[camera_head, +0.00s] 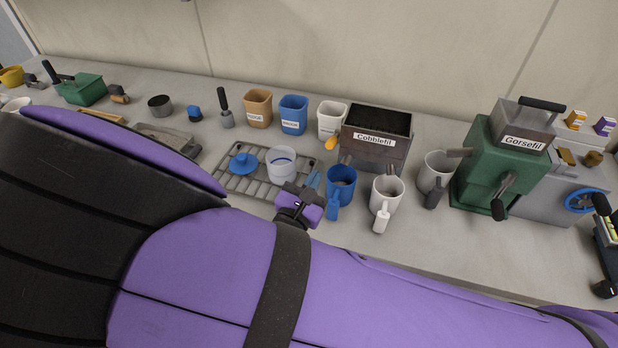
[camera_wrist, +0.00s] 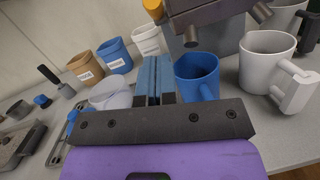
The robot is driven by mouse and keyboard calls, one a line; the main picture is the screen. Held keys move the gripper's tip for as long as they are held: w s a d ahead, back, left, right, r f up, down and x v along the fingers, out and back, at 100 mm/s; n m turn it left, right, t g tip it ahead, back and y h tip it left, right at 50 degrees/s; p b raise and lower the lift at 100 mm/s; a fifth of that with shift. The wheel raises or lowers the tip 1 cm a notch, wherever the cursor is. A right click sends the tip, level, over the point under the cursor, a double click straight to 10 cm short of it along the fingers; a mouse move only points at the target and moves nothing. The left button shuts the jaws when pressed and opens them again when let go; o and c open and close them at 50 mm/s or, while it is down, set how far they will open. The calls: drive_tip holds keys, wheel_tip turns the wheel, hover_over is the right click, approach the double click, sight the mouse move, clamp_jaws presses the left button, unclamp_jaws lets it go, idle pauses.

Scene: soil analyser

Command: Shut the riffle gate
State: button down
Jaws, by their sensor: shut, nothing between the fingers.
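The dark box labelled Cobblefil (camera_head: 362,153) stands upright at the back of the bench, with short spouts low on its front. A yellow-orange handle (camera_head: 331,143) sticks out at its left side; I take it to be the riffle gate's handle. In the wrist view the handle (camera_wrist: 153,9) shows at the top edge, and whether the gate is open cannot be told. My gripper (camera_head: 314,180) is shut and empty, in front of and below the handle, apart from it. Its blue fingers (camera_wrist: 154,72) point towards the box's left side. My arm hides the bench front.
A blue mug (camera_head: 341,184) and a white mug (camera_head: 386,192) stand before the box, close right of my gripper. A clear tub (camera_head: 281,163) stands on a wire rack to the left. The green Gorsefil machine (camera_head: 484,160) is farther right.

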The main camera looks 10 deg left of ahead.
sight(335, 139)
drive_tip(key=shift+w+d+r, duration=0.3)
drive_tip(key=shift+w+r, duration=0.4)
drive_tip(key=shift+r, duration=0.15)
drive_tip(key=shift+w+d+r, duration=0.3)
drive_tip(key=shift+w+r, duration=0.4)
drive_tip(key=shift+r, duration=0.15)
